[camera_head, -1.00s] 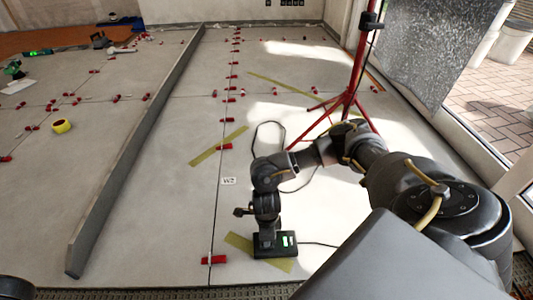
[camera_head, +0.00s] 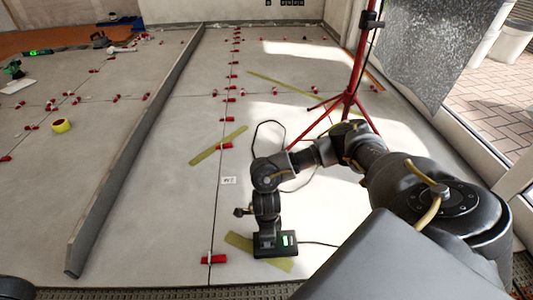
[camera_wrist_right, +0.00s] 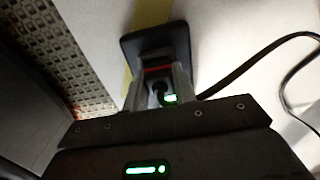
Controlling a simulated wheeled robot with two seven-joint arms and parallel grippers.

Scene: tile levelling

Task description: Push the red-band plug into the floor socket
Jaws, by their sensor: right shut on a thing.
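The floor socket (camera_head: 262,252) is a dark, low box on the tiles at the bottom centre of the head view, with a green-lit patch. It shows as a dark plate (camera_wrist_right: 133,43) in the right wrist view. My right gripper (camera_wrist_right: 158,82) points down at the socket and is shut on the red-band plug, whose red band (camera_wrist_right: 157,68) shows between the fingers against the plate. In the head view my right gripper (camera_head: 267,236) hides the plug. I cannot tell how deep the plug sits. My left gripper is not in view.
A black cable (camera_head: 320,244) runs right from the socket. Yellow tape (camera_head: 240,242) lies under it. A red tile clip (camera_head: 215,259) stands to the left. A long grey straightedge (camera_head: 135,150) lies further left, and a red tripod (camera_head: 347,98) stands behind my arm.

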